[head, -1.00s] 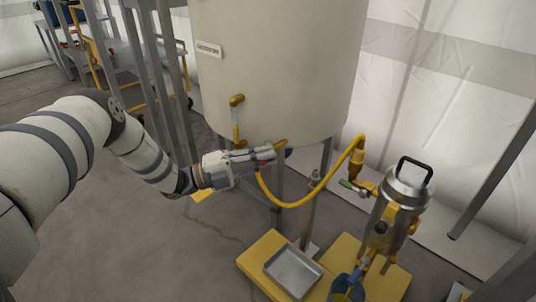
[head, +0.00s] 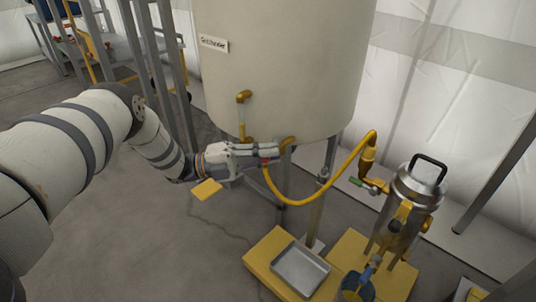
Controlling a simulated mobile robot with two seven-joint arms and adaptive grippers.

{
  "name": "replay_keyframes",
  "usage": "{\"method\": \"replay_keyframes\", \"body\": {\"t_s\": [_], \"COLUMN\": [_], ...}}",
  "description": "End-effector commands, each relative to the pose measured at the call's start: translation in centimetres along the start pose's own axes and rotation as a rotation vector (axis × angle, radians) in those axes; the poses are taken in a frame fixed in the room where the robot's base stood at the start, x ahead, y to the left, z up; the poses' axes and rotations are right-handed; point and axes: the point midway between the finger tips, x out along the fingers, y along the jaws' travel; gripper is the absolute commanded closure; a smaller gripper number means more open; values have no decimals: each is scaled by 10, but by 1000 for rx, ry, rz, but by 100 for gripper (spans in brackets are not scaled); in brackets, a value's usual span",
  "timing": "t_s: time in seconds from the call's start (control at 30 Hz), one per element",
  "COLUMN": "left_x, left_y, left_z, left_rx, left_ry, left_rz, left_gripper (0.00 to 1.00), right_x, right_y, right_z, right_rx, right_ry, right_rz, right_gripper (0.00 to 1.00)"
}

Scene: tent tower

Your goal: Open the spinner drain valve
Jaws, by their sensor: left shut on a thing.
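The spinner (head: 414,196) is a steel canister with a black top handle, standing on legs at the right. A small blue part (head: 367,272) under it, above a bucket (head: 354,291), looks like its drain valve; its setting is too small to tell. My left gripper (head: 274,153) is at the bottom outlet of the large cream tank (head: 285,65), well left of the spinner. It is shut on what looks like the tank's outlet valve handle, mostly hidden by the fingers. A small red part shows beside the fingers. My right gripper is not in view.
A yellow hose (head: 310,201) runs from the tank outlet to a fitting with a green handle (head: 357,182) at the spinner. A metal tray (head: 300,268) lies on a yellow platform (head: 265,245). Grey tank legs stand between. The floor at the lower left is clear.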

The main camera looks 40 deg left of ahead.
Motion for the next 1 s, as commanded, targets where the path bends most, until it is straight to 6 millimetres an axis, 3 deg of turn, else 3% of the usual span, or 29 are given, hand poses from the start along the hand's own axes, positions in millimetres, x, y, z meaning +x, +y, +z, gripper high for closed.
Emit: {"method": "replay_keyframes", "body": {"t_s": [0.03,0.1,0.47,0.8,1.0], "left_x": [-1,-1,-6,-90,-118], "left_y": [0,0,1,2,1], "left_z": [0,0,0,0,0], "left_rx": [-1,-1,0,0,-1], "left_ry": [-2,-2,-2,-4,-2], "left_rz": [1,1,2,5,2], "left_gripper": [84,68,67,67,67], "right_x": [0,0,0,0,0], "right_y": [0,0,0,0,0], "right_z": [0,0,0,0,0], "right_rx": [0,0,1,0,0], "right_ry": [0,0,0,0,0], "right_rz": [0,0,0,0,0], "right_gripper": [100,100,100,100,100]}}
